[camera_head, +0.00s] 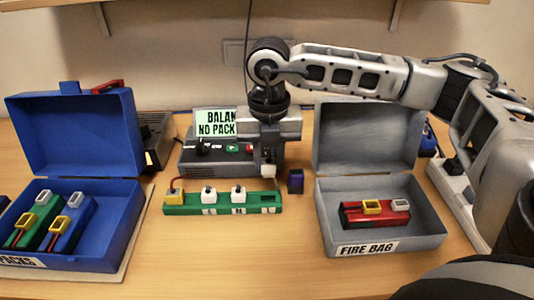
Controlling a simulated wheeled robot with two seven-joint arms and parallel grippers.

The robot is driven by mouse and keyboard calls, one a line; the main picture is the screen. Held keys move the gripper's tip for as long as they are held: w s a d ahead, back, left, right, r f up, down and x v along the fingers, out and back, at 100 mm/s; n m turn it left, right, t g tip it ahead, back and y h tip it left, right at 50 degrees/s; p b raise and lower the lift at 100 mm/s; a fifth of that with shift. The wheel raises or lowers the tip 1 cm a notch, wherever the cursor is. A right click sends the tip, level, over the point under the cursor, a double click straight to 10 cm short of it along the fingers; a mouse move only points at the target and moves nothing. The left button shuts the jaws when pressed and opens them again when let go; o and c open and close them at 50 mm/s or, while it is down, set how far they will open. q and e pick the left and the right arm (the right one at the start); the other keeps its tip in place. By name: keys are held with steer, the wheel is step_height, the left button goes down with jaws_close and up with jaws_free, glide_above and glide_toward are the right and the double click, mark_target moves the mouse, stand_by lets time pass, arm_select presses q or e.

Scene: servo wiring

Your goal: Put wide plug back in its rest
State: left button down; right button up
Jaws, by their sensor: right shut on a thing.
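My right gripper (268,158) points down in front of the grey charger (190,163). It is shut on a small white plug (268,171), which I take to be the wide plug; the fingers hide part of it. The plug is held above the right end of a green strip (222,209), apart from it. A dark empty slot (270,198) shows at that end. My left gripper is not in view.
A small dark purple block (296,182) stands just right of the strip. An open blue case (118,225) with green and blue packs is at left. An open grey box (424,222) labelled FIRE BAG holds a red pack (378,217). The front table is clear.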

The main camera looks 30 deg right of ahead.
mark_target(268, 177)
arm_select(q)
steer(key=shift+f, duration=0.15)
arm_select(e)
steer(key=shift+f+b, duration=0.15)
steer(key=shift+b, duration=0.15)
steer(key=shift+f+b, duration=0.65)
steer(key=shift+f, duration=0.1)
step_height(268, 177, down, 4)
steer(key=b, duration=0.3)
steer(key=shift+r, duration=0.1)
arm_select(q)
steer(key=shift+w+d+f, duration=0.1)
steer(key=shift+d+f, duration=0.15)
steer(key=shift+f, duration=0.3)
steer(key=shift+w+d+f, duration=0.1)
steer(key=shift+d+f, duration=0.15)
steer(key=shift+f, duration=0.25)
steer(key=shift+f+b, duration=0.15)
steer(key=shift+b, duration=0.25)
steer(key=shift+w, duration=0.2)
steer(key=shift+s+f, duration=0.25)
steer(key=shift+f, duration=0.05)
